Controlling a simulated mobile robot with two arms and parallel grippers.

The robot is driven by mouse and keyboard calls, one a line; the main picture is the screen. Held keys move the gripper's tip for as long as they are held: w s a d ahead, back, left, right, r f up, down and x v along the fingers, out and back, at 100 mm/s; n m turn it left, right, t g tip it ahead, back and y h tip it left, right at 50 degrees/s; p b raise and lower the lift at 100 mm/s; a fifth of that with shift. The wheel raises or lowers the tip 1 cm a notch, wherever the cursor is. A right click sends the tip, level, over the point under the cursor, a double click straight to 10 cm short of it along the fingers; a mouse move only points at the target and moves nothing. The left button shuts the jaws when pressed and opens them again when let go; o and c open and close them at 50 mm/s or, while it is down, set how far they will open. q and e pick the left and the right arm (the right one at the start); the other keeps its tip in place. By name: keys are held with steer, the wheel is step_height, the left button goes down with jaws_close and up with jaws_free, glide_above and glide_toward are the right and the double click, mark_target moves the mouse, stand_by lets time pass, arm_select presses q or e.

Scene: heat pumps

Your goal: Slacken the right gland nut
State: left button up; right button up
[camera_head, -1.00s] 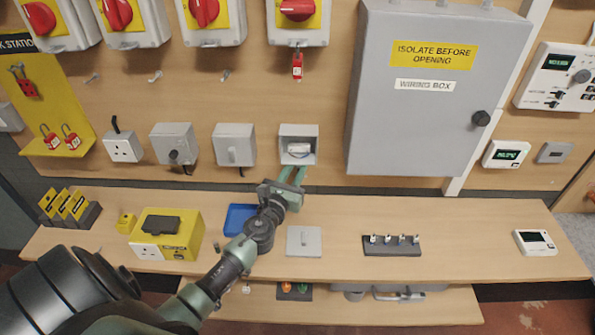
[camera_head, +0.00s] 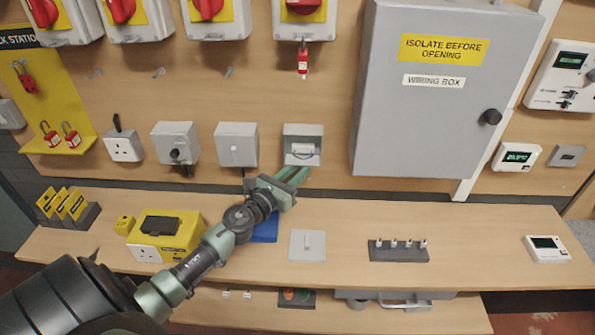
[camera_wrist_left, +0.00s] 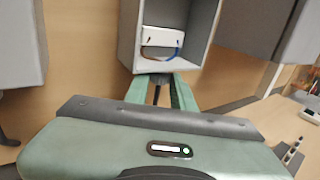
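A small grey wall box (camera_head: 304,131) stands open, with a white block and coloured wires inside. It also shows at the top of the left wrist view (camera_wrist_left: 128,40). My left gripper (camera_head: 301,174) is just below this box, its green fingers pointing toward its underside. In the left wrist view the fingers (camera_wrist_left: 160,84) are apart, with a narrow dark upright thing, perhaps a cable, showing between them. I cannot make out a gland nut; the box's underside is largely hidden by the fingers and the viewing angle. My right gripper is not in view.
Closed grey boxes (camera_head: 236,144) hang to the left, and a large wiring box (camera_head: 415,130) to the right. On the bench lie a grey cover plate (camera_head: 307,251), a blue tray (camera_head: 266,231), a yellow unit (camera_head: 180,237) and a dark rack (camera_head: 398,255). Bench right of the plate is partly clear.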

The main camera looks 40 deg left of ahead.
arm_select(q)
steer(key=o, duration=0.4)
steer(key=shift+c, duration=0.2)
steer(key=shift+s, duration=0.1)
